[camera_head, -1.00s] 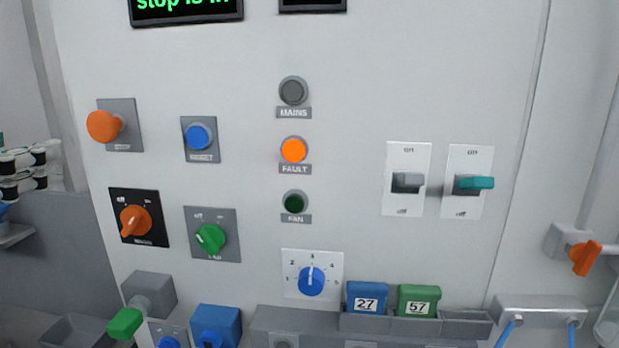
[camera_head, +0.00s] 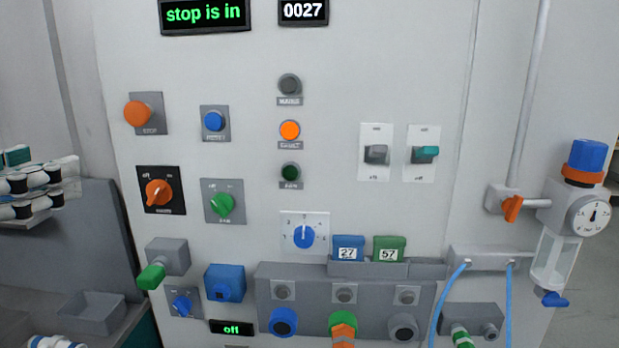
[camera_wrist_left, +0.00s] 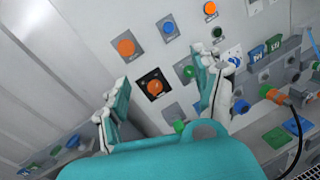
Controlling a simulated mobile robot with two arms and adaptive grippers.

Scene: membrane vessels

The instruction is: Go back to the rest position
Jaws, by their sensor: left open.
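My left gripper (camera_wrist_left: 165,95) shows in the left wrist view. Its two teal and white fingers are wide apart, and nothing is held between them. The grey control panel (camera_head: 330,60) stands in front of the fingers. The orange rotary switch (camera_wrist_left: 153,86) on its black plate shows in the gap between them, apparently beyond the fingertips. In the head view the same switch (camera_head: 158,191) is unobstructed. My right gripper is in neither view.
A display (camera_head: 205,14) reads "stop is in" and the orange fault lamp (camera_head: 290,131) is lit. A valve with a gauge (camera_head: 590,216) stands at the right. Blue hoses (camera_head: 510,300) hang below. A grey bin (camera_head: 92,313) lies at the lower left.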

